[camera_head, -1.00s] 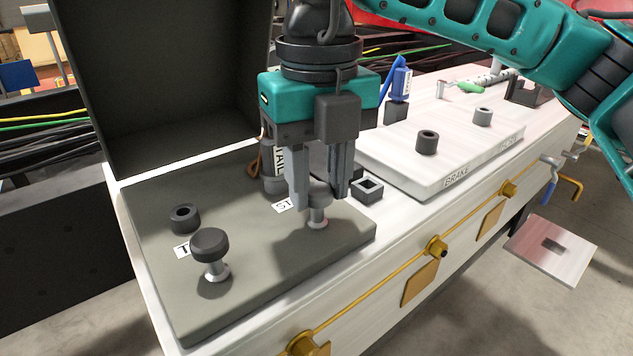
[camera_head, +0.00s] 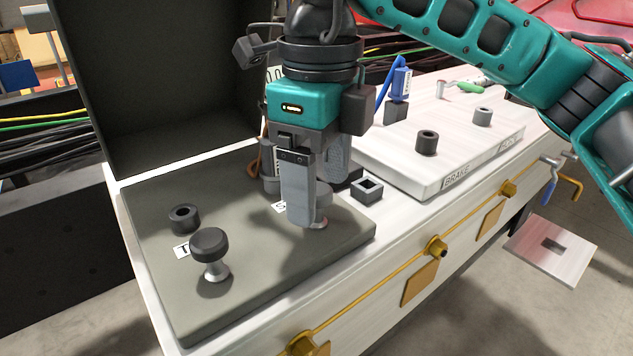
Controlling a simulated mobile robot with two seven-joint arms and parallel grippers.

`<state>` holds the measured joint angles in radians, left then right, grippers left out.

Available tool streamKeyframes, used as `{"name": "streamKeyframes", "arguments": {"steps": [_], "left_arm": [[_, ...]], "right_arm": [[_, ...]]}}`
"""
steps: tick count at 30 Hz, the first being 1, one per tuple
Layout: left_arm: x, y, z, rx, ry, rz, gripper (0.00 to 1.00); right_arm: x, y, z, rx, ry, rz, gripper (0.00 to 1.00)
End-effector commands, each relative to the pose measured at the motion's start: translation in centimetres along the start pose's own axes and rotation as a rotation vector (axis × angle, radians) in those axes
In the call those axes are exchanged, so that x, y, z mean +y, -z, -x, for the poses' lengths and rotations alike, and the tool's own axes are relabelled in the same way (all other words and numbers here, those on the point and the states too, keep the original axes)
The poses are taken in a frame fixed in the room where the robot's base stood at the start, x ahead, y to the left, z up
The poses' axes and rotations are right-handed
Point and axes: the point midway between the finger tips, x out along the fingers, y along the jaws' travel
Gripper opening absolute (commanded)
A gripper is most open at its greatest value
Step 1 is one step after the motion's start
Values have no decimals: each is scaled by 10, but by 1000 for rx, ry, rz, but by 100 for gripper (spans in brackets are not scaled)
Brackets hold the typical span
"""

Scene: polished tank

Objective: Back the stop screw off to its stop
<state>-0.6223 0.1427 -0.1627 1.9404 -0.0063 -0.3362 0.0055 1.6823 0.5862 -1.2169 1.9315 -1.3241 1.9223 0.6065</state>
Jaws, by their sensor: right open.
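The stop screw (camera_head: 324,196), a grey-headed knob on a pale shank, stands upright on the dark grey plate (camera_head: 250,275). A white label beside it is mostly covered, so only its first letter shows. My right gripper (camera_head: 316,203) points straight down over the screw. Its jaws are open, with one finger in front of the head and the other behind it. The near finger hides much of the screw, so I cannot tell whether either finger touches it. My left gripper is not in view.
A dark mushroom knob (camera_head: 210,245) stands at the plate's front left, with a black ring (camera_head: 185,218) behind it. A square black socket (camera_head: 367,189) sits right of the gripper. The white BRAKE plate (camera_head: 465,160) lies beyond. A tall dark panel (camera_head: 170,80) rises behind.

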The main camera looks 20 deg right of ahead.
Motion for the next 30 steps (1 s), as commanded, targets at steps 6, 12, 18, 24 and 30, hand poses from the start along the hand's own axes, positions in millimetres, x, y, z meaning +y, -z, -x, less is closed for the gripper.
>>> {"name": "streamKeyframes", "arguments": {"steps": [6, 12, 18, 24, 30], "left_arm": [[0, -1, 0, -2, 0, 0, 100], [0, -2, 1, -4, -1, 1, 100], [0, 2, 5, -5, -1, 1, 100], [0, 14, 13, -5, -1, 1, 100], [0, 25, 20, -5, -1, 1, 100]], "right_arm": [[0, 0, 0, -1, 0, -1, 97], [0, 0, 0, -1, 0, -1, 100], [0, 0, 9, -1, 0, -1, 100], [0, 0, 29, -2, 0, -1, 100], [0, 0, 49, -1, 0, 0, 100]]}}
